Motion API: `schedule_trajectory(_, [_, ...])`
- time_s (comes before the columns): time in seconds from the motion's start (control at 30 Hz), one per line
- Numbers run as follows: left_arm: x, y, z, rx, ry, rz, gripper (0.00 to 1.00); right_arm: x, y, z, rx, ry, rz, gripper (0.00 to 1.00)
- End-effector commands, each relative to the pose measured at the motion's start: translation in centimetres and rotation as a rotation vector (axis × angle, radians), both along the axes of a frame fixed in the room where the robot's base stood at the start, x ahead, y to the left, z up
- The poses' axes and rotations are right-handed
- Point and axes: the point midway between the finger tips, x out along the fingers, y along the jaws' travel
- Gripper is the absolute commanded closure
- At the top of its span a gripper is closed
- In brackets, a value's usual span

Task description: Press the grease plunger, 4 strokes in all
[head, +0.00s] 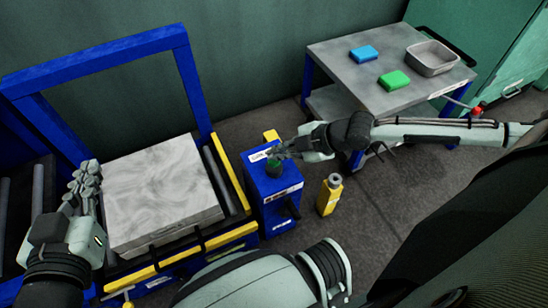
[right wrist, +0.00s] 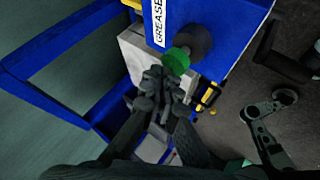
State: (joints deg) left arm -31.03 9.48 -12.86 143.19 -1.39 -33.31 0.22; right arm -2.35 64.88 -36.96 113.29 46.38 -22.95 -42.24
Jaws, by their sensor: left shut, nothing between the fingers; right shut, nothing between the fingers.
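The grease plunger is a green cap (right wrist: 177,60) beside a dark cylinder on the blue grease box (head: 270,200). In the head view the green cap (head: 273,168) shows on the box's top, partly under my right fingers. My right gripper (head: 277,153) is shut and empty, just over the box top; in the right wrist view its fingertips (right wrist: 155,78) sit close beside the cap. I cannot tell whether they touch it. My left gripper (head: 86,178) is shut and empty, at the left edge of a grey-white block.
The grey-white block (head: 160,190) lies inside a blue frame (head: 190,85) with yellow rails. A yellow bottle (head: 329,195) stands on the floor right of the box. A trolley (head: 345,95) holds a blue item (head: 364,53), a green item (head: 394,80) and a metal tray (head: 432,69).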

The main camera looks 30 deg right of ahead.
Motion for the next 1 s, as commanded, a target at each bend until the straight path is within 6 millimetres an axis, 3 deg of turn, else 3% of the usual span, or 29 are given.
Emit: schedule_trajectory(1.0, [0.0,0.1,-0.7,0.001,-0.001,0.002,1.0,0.0,0.0,-1.2,-0.001,0.0,-0.001,1.0])
